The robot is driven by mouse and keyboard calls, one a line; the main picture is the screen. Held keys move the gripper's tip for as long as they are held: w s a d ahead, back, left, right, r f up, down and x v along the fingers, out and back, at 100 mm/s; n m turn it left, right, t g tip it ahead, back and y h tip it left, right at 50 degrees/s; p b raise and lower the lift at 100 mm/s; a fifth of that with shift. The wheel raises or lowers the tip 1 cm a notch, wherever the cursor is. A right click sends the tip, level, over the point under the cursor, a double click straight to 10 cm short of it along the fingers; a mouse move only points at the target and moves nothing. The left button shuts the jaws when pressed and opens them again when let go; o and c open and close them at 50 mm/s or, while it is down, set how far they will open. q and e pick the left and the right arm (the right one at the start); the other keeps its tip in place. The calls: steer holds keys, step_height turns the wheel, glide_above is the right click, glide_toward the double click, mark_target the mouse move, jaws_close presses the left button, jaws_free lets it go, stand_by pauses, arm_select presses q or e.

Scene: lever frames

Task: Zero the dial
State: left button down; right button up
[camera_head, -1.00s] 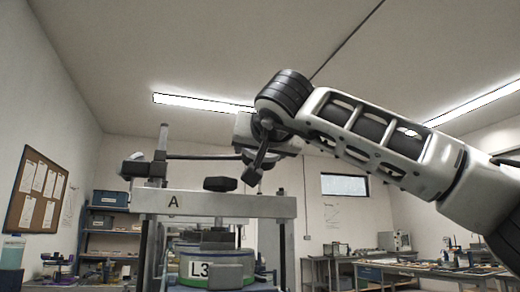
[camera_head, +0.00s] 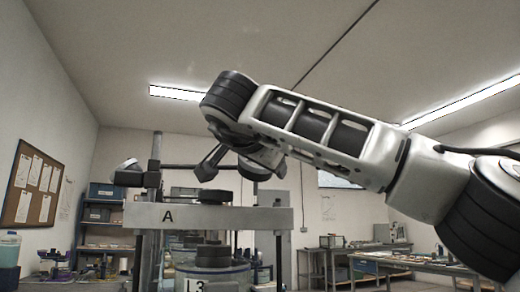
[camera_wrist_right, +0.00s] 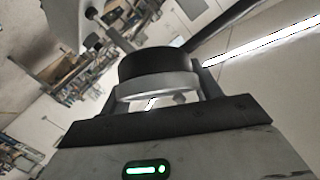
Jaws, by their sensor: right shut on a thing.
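My right arm comes in from the right in the head view, and its gripper (camera_head: 244,163) is above the beam marked A, partly hidden by my arm. In the right wrist view my right gripper (camera_wrist_right: 157,88) is shut on a round thing with a black rim and silver body, which looks like the dial (camera_wrist_right: 158,64) seen edge-on. Its face and pointer do not show. A dark rod runs away behind it to the upper right. My left gripper is not in view.
A drum labelled L3 (camera_head: 225,278) is below. Shelves and benches are farther back.

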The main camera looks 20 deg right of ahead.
steer(key=shift+s+d+m+g+h+p, duration=0.1)
steer(key=shift+m+g+h+p, duration=0.4)
steer(key=shift+m+g+p, duration=0.6)
steer(key=shift+f+m, duration=0.15)
steer(key=shift+m, duration=0.25)
steer(key=o, duration=1)
steer(key=v, duration=1.6)
steer(key=shift+f, duration=0.2)
steer(key=shift+s, duration=0.1)
